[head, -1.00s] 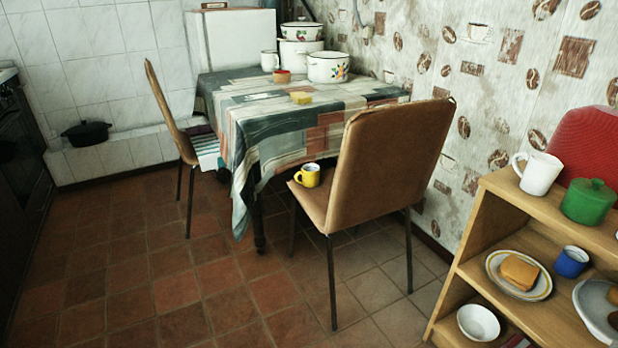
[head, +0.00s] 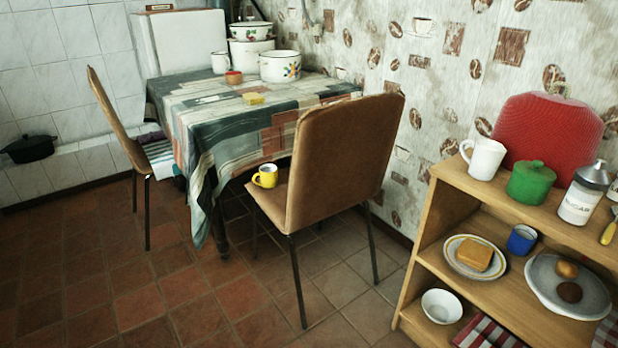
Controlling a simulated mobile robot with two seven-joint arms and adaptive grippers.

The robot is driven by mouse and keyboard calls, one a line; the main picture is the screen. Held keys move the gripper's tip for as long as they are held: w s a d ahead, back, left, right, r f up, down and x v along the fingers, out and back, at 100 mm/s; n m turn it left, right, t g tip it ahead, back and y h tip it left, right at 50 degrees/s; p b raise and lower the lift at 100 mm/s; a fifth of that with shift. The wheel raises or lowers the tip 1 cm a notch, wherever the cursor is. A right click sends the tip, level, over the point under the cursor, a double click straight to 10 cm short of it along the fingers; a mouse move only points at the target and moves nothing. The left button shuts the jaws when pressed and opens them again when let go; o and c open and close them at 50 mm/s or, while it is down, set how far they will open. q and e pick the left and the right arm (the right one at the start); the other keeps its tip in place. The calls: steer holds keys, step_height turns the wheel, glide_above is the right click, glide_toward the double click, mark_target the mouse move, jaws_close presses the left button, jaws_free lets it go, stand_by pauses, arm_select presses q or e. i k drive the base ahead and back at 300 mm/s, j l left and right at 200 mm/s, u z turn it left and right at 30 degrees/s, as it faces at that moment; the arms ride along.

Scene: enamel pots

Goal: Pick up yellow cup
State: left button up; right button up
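The yellow cup (head: 265,176) stands upright on the seat of the near brown chair (head: 342,150), by the seat's left edge. Its inside looks white and its handle points left. The chair's backrest stands to the right of the cup and does not cover it. Neither of my grippers shows in the head view.
A cloth-covered table (head: 200,108) with enamel pots (head: 280,66) stands behind the chair. A second chair (head: 118,125) is at its left. A wooden shelf (head: 440,215) with dishes stands at right. The tiled floor (head: 150,290) in front is clear.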

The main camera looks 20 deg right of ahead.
mark_target(265, 177)
steer(key=i+j+z, duration=0.1)
steer(key=z, duration=0.4)
steer(key=j+z, duration=0.2)
steer(key=z, duration=0.3)
steer(key=j+z, duration=0.2)
steer(key=z, duration=0.3)
steer(key=j+z, duration=0.3)
steer(key=j, duration=0.25)
steer(key=k+j+z, duration=0.15)
steer(key=j+z, duration=0.2)
steer(key=j, duration=0.15)
